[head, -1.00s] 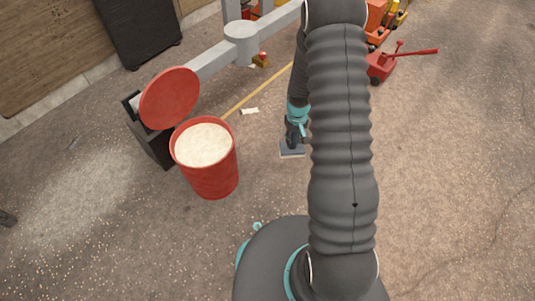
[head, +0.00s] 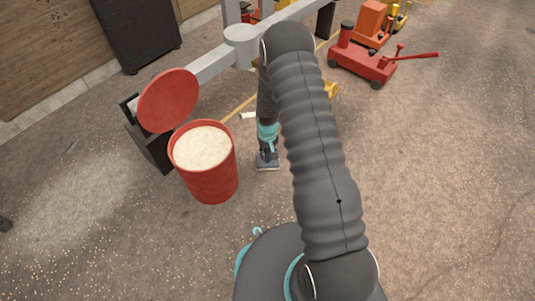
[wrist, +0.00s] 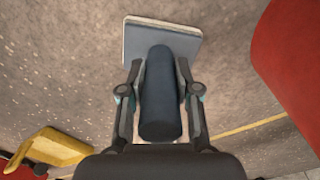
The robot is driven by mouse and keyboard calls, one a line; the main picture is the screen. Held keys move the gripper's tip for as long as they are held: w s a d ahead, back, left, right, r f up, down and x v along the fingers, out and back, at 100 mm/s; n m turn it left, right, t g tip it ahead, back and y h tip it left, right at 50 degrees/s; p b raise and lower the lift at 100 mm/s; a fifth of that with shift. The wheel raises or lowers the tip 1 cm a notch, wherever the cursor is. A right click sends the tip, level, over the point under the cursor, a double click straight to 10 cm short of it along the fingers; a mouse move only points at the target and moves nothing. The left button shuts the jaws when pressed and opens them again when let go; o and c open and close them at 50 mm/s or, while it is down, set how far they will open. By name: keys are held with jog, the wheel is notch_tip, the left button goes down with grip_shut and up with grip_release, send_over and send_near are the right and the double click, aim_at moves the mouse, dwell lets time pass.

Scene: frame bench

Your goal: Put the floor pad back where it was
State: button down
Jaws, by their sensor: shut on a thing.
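The floor pad (head: 268,168) is a flat grey square plate with a pale edge, under my gripper (head: 267,155) and just right of the red bucket. In the wrist view the plate (wrist: 162,38) shows beyond a dark blue rounded grip (wrist: 160,95). The fingers of my gripper (wrist: 160,88) are shut on this grip, one on each side. The grip hides part of the plate. The pad is at or close to the floor; I cannot tell whether it touches.
A red bucket (head: 210,180) full of pale granules stands close left of the pad, its red lid (head: 168,98) raised behind. A yellow line (head: 238,107) crosses the floor. A red floor jack (head: 362,65) stands at the back right. The right floor is open.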

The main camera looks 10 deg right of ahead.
jog(key=shift+f, duration=0.25)
jog(key=c, duration=0.8)
grip_release()
notch_tip(320, 180, up, 13)
jog(key=shift+f+p, duration=0.15)
jog(key=shift+p, duration=0.75)
jog(key=s+r+t, duration=0.1)
jog(key=s+r, duration=0.3)
jog(key=r, duration=0.9)
jog(key=s+r+t, duration=0.2)
jog(key=s+r, duration=0.2)
jog(key=r, duration=1)
jog(key=s+r+t, duration=0.1)
jog(key=s+r, duration=0.3)
jog(key=s, duration=0.3)
jog(key=s+r, duration=0.4)
jog(key=s, duration=0.3)
jog(key=s+r+t, duration=0.1)
jog(key=s+r, duration=0.3)
jog(key=s, duration=0.4)
jog(key=shift+r+m+t, duration=0.1)
jog(key=shift+m+t, duration=0.2)
jog(key=shift+m, duration=0.1)
